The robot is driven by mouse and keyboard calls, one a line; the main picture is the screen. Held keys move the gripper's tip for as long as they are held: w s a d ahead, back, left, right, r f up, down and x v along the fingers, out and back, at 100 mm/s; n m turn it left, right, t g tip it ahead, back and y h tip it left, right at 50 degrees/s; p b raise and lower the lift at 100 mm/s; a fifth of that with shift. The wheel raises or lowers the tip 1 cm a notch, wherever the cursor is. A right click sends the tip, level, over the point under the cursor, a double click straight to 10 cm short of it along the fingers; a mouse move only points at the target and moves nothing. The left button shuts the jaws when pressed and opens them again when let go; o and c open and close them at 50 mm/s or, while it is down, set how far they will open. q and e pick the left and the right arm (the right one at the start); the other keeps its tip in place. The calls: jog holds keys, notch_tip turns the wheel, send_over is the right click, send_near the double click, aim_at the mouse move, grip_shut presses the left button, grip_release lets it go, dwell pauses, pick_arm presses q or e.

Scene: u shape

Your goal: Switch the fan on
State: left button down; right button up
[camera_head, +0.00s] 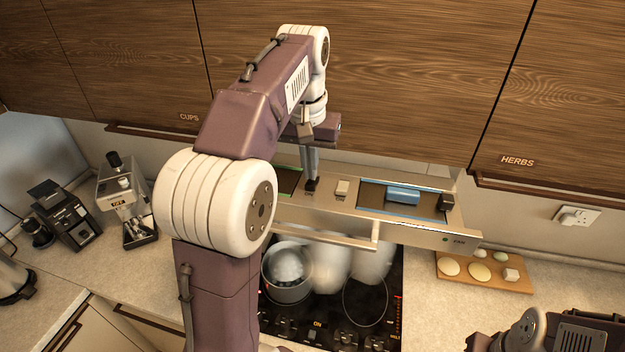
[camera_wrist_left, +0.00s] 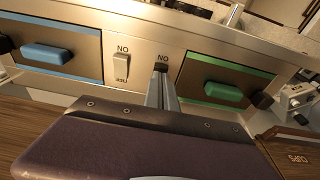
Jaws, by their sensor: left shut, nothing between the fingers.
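The fan hood (camera_head: 420,233) is a pale metal panel above the hob. It has a white rocker switch (camera_head: 342,187), which also shows in the left wrist view (camera_wrist_left: 122,68) with upside-down ON lettering above it. My right gripper is out of frame.
A blue block (camera_head: 403,195) and a green block (camera_wrist_left: 222,93) lie in hood panels. Wooden cabinets (camera_head: 400,70) hang close behind my left arm. A board with round items (camera_head: 515,283) lies on the right counter.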

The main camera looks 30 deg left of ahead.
aim_at(311, 184)
pick_arm(q)
jog(key=shift+w+f, duration=0.15)
jog(key=shift+f, duration=0.05)
jog(key=shift+f+b, duration=0.2)
jog(key=shift+b, duration=0.1)
jog(key=shift+f+b, duration=0.45)
jog(key=shift+f, duration=0.1)
dwell(0.4)
notch_tip(311, 184, up, 3)
jog(key=p, duration=0.3)
notch_tip(311, 184, up, 2)
jog(key=shift+r+p, duration=0.1)
jog(key=shift+p, duration=0.35)
jog(key=shift+r, duration=0.9)
